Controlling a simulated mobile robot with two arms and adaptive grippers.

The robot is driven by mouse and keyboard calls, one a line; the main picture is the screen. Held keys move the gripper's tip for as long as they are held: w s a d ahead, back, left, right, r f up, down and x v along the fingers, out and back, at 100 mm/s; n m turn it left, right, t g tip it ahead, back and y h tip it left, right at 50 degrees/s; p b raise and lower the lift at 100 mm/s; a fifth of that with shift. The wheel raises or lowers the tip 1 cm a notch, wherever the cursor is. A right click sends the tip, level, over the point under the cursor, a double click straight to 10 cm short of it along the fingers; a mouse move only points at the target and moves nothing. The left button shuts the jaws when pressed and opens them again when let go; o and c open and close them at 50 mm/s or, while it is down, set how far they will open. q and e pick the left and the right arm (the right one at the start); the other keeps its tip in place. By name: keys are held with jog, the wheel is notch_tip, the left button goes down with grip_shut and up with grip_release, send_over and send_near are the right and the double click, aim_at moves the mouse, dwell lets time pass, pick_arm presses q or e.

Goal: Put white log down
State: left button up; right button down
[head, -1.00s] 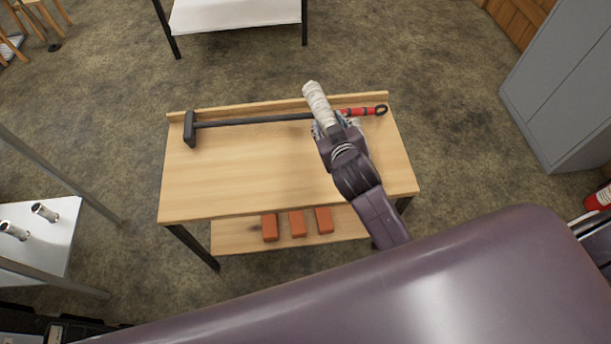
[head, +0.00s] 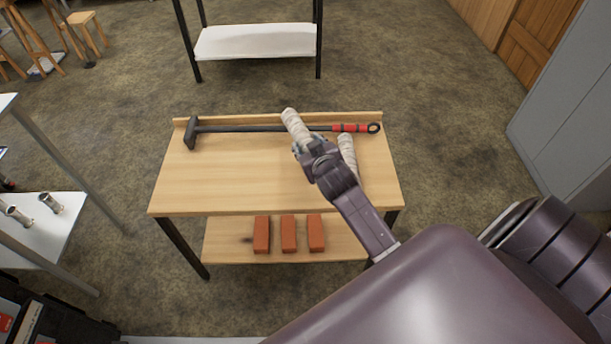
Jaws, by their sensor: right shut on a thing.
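A white log (head: 295,125) is in my right gripper (head: 304,147), which is shut on it over the back half of the wooden table (head: 220,185). The log's far end reaches across the handle of the sledgehammer in the picture; I cannot tell whether it touches the table. A second white log (head: 348,152) lies on the table just right of the gripper, partly hidden by my right arm. My left gripper is not in view.
A sledgehammer (head: 258,128) with a red grip lies along the table's raised back edge. Several orange bricks (head: 288,234) sit on the lower shelf. A grey cabinet (head: 570,130) stands at right, a white-shelved rack (head: 255,41) behind.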

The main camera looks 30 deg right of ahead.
jog(key=f, duration=0.5)
jog(key=f+b, duration=0.1)
jog(key=f, duration=0.1)
jog(key=shift+w+a+f, duration=0.2)
jog(key=shift+a+f, duration=0.05)
jog(key=shift+f, duration=0.1)
jog(key=shift+d+f, duration=0.1)
jog(key=shift+f, duration=0.5)
jog(key=shift+f+b, duration=0.45)
jog(key=shift+f, duration=1.45)
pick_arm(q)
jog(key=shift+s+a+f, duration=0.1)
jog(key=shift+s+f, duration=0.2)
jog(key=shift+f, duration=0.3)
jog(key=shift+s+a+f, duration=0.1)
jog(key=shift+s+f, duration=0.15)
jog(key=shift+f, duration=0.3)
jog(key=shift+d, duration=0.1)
pick_arm(e)
jog(key=shift+s, duration=0.1)
jog(key=c, duration=1.2)
grip_release()
jog(key=shift+f, duration=0.2)
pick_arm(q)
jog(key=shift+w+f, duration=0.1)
pick_arm(e)
jog(key=shift+s, duration=0.1)
